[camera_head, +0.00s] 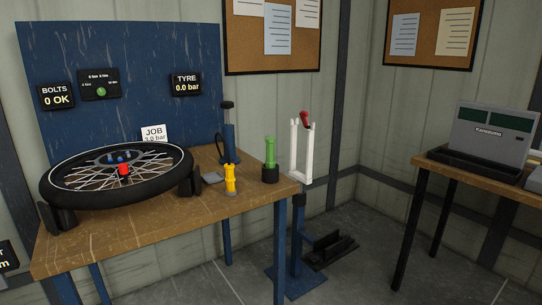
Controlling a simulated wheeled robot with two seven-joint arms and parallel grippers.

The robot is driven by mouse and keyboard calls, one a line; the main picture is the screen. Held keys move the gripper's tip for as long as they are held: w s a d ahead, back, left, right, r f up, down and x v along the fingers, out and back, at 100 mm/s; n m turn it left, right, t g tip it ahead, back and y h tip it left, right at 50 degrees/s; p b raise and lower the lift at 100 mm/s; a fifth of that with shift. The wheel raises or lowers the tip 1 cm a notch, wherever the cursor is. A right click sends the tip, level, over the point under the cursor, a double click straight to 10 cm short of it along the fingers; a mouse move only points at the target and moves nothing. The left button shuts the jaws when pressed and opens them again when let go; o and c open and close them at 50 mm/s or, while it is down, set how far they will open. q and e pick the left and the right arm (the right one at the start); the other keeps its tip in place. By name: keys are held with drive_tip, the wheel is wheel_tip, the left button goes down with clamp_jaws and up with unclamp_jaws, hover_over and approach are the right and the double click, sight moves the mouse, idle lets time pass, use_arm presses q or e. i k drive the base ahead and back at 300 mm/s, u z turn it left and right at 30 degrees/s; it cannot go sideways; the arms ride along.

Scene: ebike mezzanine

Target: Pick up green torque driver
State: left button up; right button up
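The green torque driver (270,152) stands upright in a dark round holder (270,174) near the right front corner of the wooden workbench (120,229). A yellow driver-like tool (231,179) stands upright to its left. Neither of my grippers shows in the head view, so nothing of mine is seen near the green driver.
A spoked wheel (75,197) lies on the bench's left half between dark supports. A blue pump (229,133) stands behind the yellow tool. A white fork (308,153) on a floor stand rises just beyond the bench's right edge. Another table with a grey machine (490,137) is at right.

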sight(270, 163)
drive_tip(key=u, duration=0.7)
drive_tip(key=i, duration=1.55)
drive_tip(key=u, duration=0.45)
